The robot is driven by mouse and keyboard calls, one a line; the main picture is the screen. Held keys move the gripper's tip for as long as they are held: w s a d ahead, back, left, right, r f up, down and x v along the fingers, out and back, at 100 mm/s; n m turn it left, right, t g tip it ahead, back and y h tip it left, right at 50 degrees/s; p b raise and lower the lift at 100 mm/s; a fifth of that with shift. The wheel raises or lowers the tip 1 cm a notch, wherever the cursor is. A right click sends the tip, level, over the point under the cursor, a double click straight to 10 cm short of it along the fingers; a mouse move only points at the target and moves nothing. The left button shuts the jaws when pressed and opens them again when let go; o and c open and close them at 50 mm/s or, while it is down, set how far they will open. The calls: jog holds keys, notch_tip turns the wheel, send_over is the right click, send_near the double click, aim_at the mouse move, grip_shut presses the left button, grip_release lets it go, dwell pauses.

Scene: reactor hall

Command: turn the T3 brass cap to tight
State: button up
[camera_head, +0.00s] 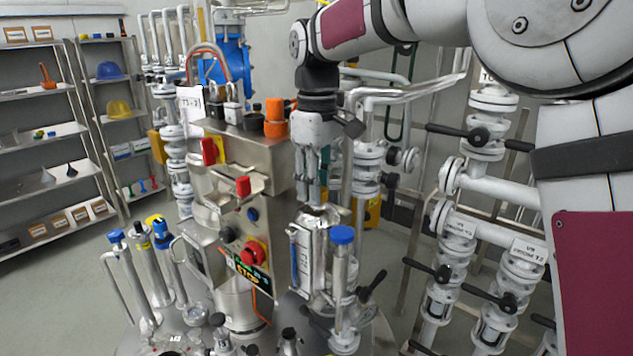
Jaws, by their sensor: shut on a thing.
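My gripper (313,197) points straight down in the head view, over the top of a steel cylinder (319,245) with a white label and a blue strip on its side. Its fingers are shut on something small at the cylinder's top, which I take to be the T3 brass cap. The fingers hide the cap almost wholly, and no brass colour or tight mark can be made out. The label on the cylinder is too small to read.
A tube with a blue cap (342,236) stands close at the right of the cylinder. The steel console (240,150) with a red stop button (255,253) is close at the left. White valved pipes (490,230) fill the right side. Shelves (40,130) stand at the far left.

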jog(key=m+p, duration=0.1)
jog(key=m, duration=0.5)
dwell(0.6)
jog(key=o, duration=1.1)
jog(key=shift+o, duration=0.2)
notch_tip(320, 180, up, 12)
